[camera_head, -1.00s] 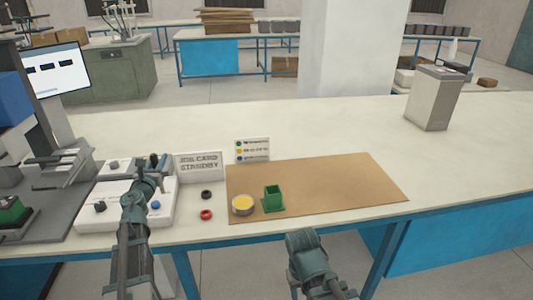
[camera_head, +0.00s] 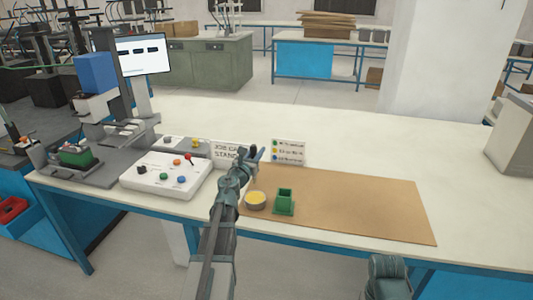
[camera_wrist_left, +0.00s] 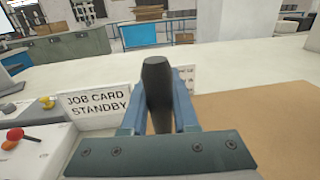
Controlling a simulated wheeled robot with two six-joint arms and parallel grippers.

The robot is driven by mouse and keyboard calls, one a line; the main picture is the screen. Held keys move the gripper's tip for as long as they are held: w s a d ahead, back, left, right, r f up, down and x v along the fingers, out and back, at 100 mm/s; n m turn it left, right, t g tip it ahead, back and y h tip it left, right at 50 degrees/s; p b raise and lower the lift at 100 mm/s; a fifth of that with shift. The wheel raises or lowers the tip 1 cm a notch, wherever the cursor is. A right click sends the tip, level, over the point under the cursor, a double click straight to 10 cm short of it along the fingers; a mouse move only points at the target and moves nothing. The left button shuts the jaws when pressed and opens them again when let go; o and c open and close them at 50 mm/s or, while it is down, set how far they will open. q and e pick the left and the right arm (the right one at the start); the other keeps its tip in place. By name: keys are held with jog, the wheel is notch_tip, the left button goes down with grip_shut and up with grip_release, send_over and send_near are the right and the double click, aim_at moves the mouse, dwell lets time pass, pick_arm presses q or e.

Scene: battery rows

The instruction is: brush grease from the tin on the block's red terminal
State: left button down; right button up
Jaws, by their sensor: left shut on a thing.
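My left gripper (camera_head: 250,156) is shut on a dark tapered handle, which stands upright between the fingers in the left wrist view (camera_wrist_left: 157,85). The handle's lower end is hidden. In the head view the gripper is above the bench, near the job card and left of the mat. The round tin (camera_head: 256,201) holds yellow grease and sits at the mat's left end. A green open-topped holder (camera_head: 284,203) stands beside it, apparently empty. A green block (camera_head: 77,157) sits in the fixture at far left; I cannot make out a red terminal on it.
A white console (camera_head: 160,178) with coloured knobs is left of my left arm. The job card sign (camera_head: 228,151) and a colour-key card (camera_head: 290,151) stand behind the mat (camera_head: 370,208). A grey box (camera_head: 512,140) is at the right edge. The mat's right part is clear.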

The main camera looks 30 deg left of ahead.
jog(key=shift+f, duration=0.1)
dwell(0.3)
notch_tip(320, 180, down, 6)
jog(key=b, duration=0.6)
jog(key=shift+f+b, duration=0.55)
jog(key=shift+b, duration=0.1)
dwell(2.0)
jog(key=shift+r, duration=0.1)
notch_tip(320, 180, up, 7)
jog(key=p, duration=0.7)
jog(key=shift+a, duration=0.1)
dwell(0.4)
